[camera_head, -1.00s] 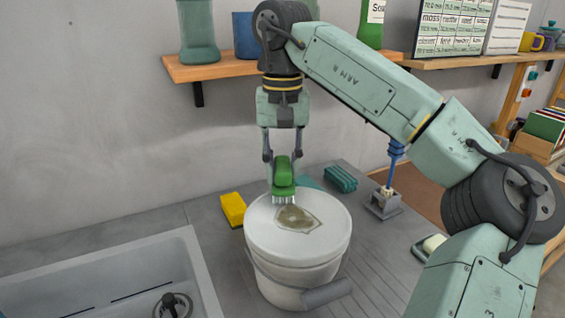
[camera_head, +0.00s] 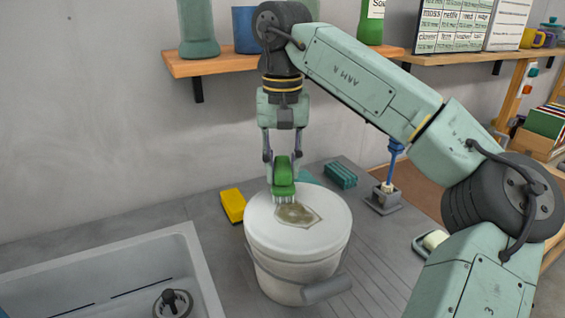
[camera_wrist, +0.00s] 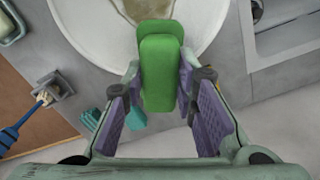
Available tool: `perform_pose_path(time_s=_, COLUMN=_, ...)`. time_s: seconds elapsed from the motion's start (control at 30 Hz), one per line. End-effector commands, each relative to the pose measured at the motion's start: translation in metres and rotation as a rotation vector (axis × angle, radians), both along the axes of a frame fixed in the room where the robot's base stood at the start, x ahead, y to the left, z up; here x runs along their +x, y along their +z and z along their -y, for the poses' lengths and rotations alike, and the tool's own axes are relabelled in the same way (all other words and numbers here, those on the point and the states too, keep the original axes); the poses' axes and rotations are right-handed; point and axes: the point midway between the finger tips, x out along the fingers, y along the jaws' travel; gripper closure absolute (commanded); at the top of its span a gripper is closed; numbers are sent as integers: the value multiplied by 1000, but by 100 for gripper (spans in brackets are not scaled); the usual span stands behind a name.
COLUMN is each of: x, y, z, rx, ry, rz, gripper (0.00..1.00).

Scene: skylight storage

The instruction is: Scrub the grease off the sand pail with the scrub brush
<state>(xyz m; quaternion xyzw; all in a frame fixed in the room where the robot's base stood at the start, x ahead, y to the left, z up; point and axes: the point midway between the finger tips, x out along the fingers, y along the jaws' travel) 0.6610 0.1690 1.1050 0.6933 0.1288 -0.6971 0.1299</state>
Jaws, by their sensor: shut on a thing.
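The sand pail (camera_head: 300,270) is white with a grey handle and stands on the counter, its flat pale top facing up. A brown-green grease patch (camera_head: 299,215) lies on that top; it also shows at the top of the wrist view (camera_wrist: 147,8). My gripper (camera_head: 282,172) is shut on the green scrub brush (camera_head: 284,188), bristles down, at the far edge of the patch. The bristles appear to touch the pail's top or hover just above it. In the wrist view the brush (camera_wrist: 161,70) sits between the finger pads and hides part of the pail.
A yellow sponge (camera_head: 232,205) lies left of the pail, and a teal sponge (camera_head: 341,176) lies behind it to the right. A blue-handled brush stands in a grey holder (camera_head: 384,200). A sink (camera_head: 190,250) is at the left front. A shelf (camera_head: 215,66) runs behind my arm.

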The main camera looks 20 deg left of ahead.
Motion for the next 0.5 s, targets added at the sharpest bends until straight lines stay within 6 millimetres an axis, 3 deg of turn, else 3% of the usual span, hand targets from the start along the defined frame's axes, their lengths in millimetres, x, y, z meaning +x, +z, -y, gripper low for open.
perform_pose_path(time_s=0.3, x=-1, y=-2, z=1, rx=0, ry=-1, rz=0, gripper=100)
perform_pose_path(time_s=0.5, x=-13, y=-2, z=12, rx=0, ry=0, rz=1, gripper=100)
